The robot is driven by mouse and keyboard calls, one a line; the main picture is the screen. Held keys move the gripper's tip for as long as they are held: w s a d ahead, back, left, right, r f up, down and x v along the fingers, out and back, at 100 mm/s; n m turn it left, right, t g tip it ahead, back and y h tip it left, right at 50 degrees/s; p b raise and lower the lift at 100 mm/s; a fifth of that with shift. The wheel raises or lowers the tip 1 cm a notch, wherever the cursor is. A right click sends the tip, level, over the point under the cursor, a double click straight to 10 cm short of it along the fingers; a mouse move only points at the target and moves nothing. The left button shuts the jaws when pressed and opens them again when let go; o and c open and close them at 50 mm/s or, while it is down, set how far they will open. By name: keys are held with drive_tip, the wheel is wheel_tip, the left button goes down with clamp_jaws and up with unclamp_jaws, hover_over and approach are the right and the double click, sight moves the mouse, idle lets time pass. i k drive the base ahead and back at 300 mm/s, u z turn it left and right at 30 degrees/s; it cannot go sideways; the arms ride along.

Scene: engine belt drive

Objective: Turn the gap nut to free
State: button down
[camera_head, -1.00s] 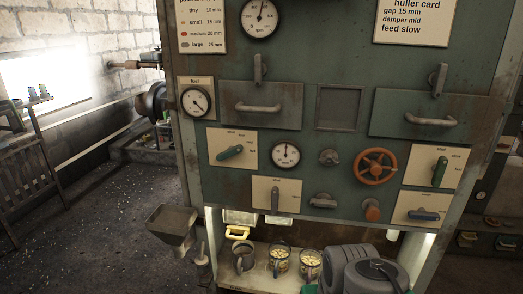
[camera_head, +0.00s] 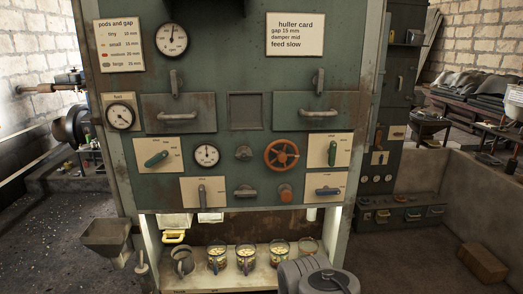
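The green machine panel (camera_head: 222,90) fills the middle of the head view. An orange-red handwheel (camera_head: 281,155) sits on its right half. Left of the wheel is a small grey lobed knob (camera_head: 243,153). Below that is a second grey winged knob (camera_head: 245,191), lying about level. A round rusty-red knob (camera_head: 285,192) is under the wheel. I cannot tell which grey knob is the gap nut; no readable label marks it. The huller card (camera_head: 295,35) reads gap 15 mm, damper mid, feed slow. My gripper is not in view.
Lever plates surround the knobs: a green lever (camera_head: 156,159) left, another (camera_head: 332,153) right, a grey lever (camera_head: 202,193) and a blue lever (camera_head: 328,190) below. A lit shelf under the panel holds several cups (camera_head: 245,259). A metal hopper (camera_head: 106,235) juts out at left.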

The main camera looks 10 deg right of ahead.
sight(244, 154)
drive_tip(key=z, duration=0.45)
drive_tip(key=i, duration=0.75)
drive_tip(key=u, duration=1.45)
